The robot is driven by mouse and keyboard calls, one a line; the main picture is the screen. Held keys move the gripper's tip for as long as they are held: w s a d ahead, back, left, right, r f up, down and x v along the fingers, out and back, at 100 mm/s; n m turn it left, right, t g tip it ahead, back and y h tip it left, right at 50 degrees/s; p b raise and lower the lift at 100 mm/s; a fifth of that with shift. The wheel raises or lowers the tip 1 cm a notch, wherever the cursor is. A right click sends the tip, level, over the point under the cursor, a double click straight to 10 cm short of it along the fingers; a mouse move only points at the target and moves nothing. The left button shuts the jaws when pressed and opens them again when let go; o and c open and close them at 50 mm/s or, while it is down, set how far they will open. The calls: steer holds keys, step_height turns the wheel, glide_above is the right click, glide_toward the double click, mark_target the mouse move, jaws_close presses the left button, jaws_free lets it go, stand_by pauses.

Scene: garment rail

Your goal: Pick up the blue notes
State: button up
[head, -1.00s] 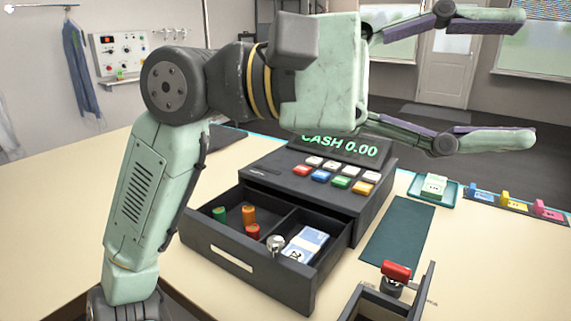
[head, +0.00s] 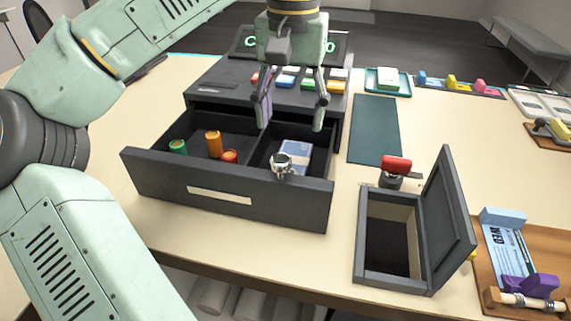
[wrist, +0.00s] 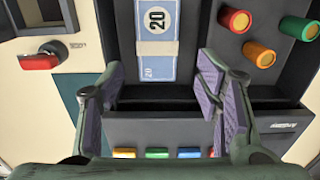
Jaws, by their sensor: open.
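The blue notes (head: 296,152) lie as a banded stack in the right compartment of the open cash drawer (head: 230,211). In the wrist view the notes (wrist: 158,68) show a "20" and a pale band across them. My gripper (head: 292,124) points down above the back of the drawer, behind the notes, near the register keys. In the wrist view my gripper (wrist: 158,95) is open, with nothing between its fingers, and the notes lie beyond the fingertips. A round metal piece (head: 281,164) sits at the front of the notes in the head view.
Green, orange and red rolls (head: 213,144) stand in the drawer's left compartment, past a divider. A dark green mat (head: 374,130) is bare.

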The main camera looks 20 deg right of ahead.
mark_target(292, 156)
steer(key=f, duration=0.4)
steer(key=f+p, duration=0.1)
steer(key=f, duration=0.3)
steer(key=shift+s+f+p, duration=0.2)
steer(key=shift+f+p, duration=0.1)
steer(key=shift+c, duration=0.4)
steer(key=c, duration=0.8)
